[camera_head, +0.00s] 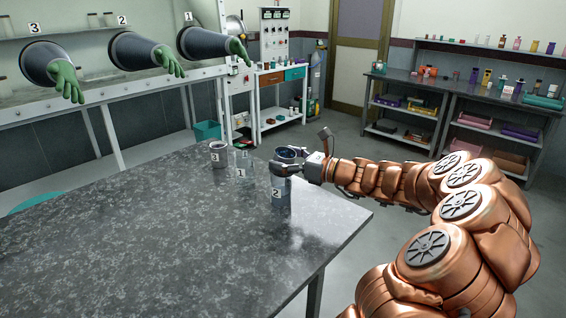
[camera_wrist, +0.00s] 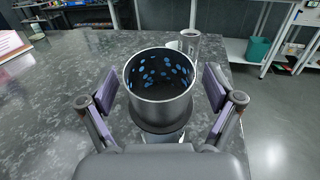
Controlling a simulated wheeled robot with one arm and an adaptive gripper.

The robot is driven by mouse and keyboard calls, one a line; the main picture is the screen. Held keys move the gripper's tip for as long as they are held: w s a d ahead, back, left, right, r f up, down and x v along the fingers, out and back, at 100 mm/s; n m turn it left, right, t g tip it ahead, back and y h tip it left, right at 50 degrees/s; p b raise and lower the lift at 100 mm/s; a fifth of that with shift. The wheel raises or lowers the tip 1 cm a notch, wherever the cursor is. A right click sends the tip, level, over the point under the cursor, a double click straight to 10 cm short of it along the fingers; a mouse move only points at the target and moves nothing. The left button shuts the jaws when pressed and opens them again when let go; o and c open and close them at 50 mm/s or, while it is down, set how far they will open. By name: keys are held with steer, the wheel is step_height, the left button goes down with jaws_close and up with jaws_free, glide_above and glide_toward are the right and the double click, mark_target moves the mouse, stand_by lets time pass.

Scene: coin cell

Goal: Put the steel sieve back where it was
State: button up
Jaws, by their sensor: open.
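The steel sieve (camera_wrist: 160,109), a cup-shaped cylinder with blue spots inside, stands upright between the fingers of my gripper (camera_wrist: 160,90) in the wrist view. The fingers are open, one on each side, with a gap to its wall. In the head view the sieve (camera_head: 287,153) shows at the top of the container labelled 2 (camera_head: 281,194), near the table's right edge. My gripper (camera_head: 292,168) reaches it from the right. In the wrist view a dark ring lies under the sieve; how the sieve rests there is partly hidden.
A clear container labelled 1 (camera_head: 242,170) and a container labelled 3 (camera_head: 218,154) stand close by to the left on the grey table (camera_head: 150,230). The table's front and left are clear. A glove box with green gloves (camera_head: 66,80) is at back left.

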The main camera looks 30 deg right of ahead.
steer(key=c, duration=1.4)
steer(key=shift+r, duration=0.1)
